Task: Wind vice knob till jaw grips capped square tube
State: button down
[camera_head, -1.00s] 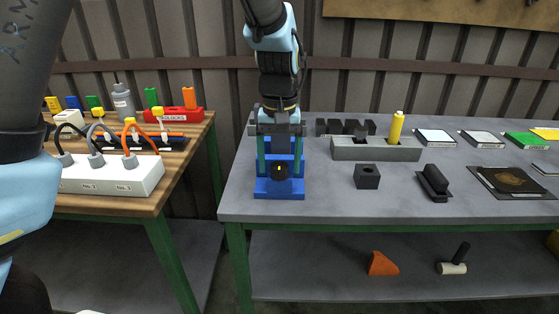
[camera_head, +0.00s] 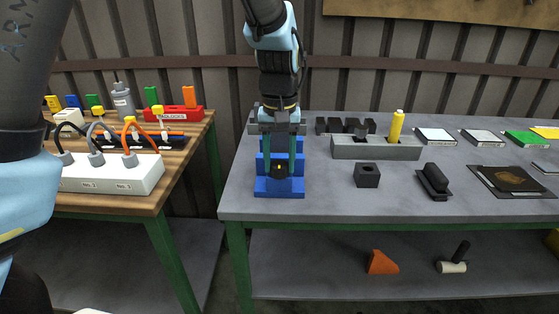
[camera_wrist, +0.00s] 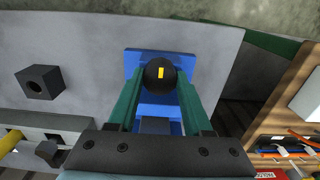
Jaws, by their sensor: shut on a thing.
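The blue vice (camera_head: 279,187) stands near the left end of the grey table, with its round black knob (camera_head: 280,171) facing me. The knob also shows in the wrist view (camera_wrist: 158,78), with an upright yellow mark on its face. My gripper (camera_head: 280,168) points down, with its green fingers shut on the knob, one on each side. A dark grey-blue block (camera_wrist: 156,126) shows between the fingers in the wrist view; I cannot tell whether it is the tube or part of the vice. The capped square tube and the jaw's contact with it cannot be made out.
A dark block with a hole (camera_head: 367,176) and a black part (camera_head: 433,182) lie to the right. Behind them is a grey holder (camera_head: 376,149) with a yellow piece (camera_head: 396,127). A wooden bench (camera_head: 150,203) with a white cable box (camera_head: 112,175) stands left, across a gap.

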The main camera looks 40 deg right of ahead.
jog(key=shift+m, duration=0.3)
jog(key=m, duration=0.4)
jog(key=shift+w, duration=0.1)
jog(key=m+p, duration=0.1)
jog(key=m, duration=0.4)
jog(key=shift+r+m, duration=0.1)
jog(key=shift+m, duration=0.3)
jog(key=m+p, duration=0.2)
jog(key=m, duration=0.3)
jog(key=shift+m+p, duration=1.15)
jog(key=shift+m, duration=1.35)
jog(key=shift+c, duration=1.6)
grip_release()
